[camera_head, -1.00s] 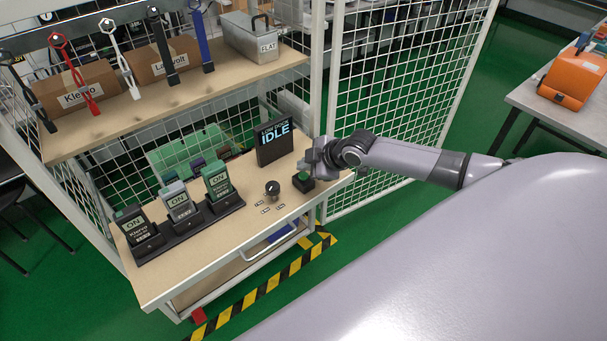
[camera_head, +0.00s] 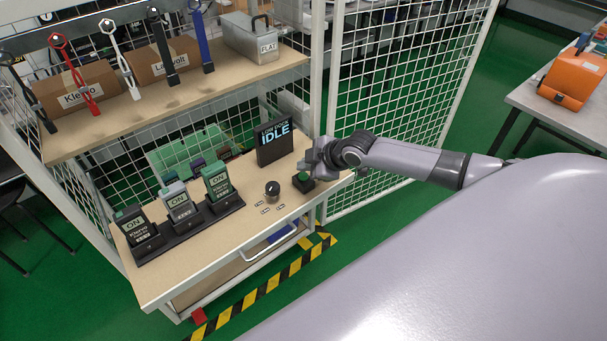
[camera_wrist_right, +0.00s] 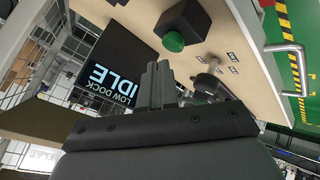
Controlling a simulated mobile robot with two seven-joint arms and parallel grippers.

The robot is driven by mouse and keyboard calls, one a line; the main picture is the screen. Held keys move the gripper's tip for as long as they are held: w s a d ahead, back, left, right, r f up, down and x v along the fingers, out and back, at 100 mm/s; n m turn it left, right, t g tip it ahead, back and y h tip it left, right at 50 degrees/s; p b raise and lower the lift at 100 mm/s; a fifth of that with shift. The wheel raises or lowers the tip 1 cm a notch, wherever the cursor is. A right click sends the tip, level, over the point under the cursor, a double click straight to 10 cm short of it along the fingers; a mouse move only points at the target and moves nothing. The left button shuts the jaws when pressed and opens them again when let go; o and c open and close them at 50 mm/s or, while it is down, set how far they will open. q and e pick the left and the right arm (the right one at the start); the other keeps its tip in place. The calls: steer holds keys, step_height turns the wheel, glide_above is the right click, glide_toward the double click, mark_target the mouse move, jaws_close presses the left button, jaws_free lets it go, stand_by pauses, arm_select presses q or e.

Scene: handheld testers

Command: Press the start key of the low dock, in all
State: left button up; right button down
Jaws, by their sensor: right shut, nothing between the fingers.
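The start key is a green button (camera_head: 303,177) on a small black box at the right end of the bench. It also shows in the right wrist view as a green button (camera_wrist_right: 174,41). My right gripper (camera_head: 311,160) is just behind and above the key box in the head view. In the right wrist view its fingers (camera_wrist_right: 157,70) are shut and empty, apart from the button. A black display (camera_head: 275,143) reads IDLE; in the wrist view it reads LOW DOCK IDLE. My left gripper is not in view.
A black dial (camera_head: 272,189) stands left of the key, with small labels by it. Three testers showing ON stand in a black dock (camera_head: 190,228) at the bench's left. A shelf (camera_head: 190,92) with boxes is above. Wire mesh (camera_head: 400,100) stands behind my right arm.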

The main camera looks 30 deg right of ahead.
mark_target(306, 177)
steer(key=shift+f, duration=0.1)
stand_by(0.5)
steer(key=shift+f, duration=0.35)
steer(key=shift+f+b, duration=0.5)
steer(key=shift+b, duration=0.1)
stand_by(0.4)
steer(key=shift+r, duration=0.1)
steer(key=shift+r+p, duration=0.85)
steer(key=shift+p, duration=0.05)
step_height(306, 177, up, 3)
steer(key=p, duration=0.2)
steer(key=shift+f+p, duration=0.1)
steer(key=shift+p, duration=0.25)
steer(key=shift+r+p, duration=0.7)
steer(key=shift+r, duration=0.45)
